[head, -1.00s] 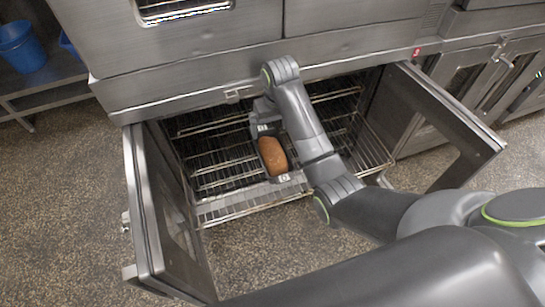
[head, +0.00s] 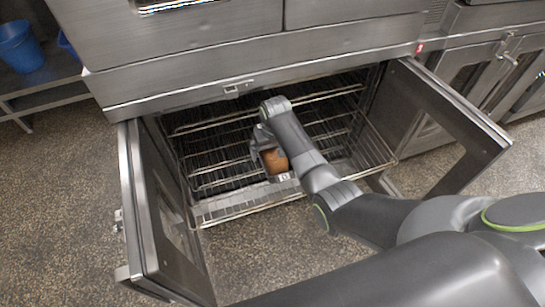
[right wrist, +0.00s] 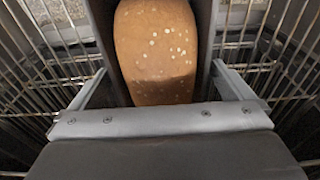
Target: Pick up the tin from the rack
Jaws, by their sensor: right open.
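A dark narrow tin (head: 283,178) holding a brown loaf (head: 274,160) sits on the wire rack (head: 235,208) inside the open oven. In the right wrist view, the speckled loaf (right wrist: 155,50) fills the middle, between the dark long walls of the tin (right wrist: 205,40). My right gripper (head: 265,143) is over the far part of the tin and hides it. In the right wrist view, the fingers of my right gripper (right wrist: 160,80) are spread, one on each side of the tin. I cannot tell whether they touch its walls. My left gripper is out of view.
The left oven door (head: 165,215) and right oven door (head: 445,115) stand open on both sides of the rack. The steel oven front (head: 250,75) is close above my right forearm. A blue bucket (head: 20,48) stands on a shelf at the far left.

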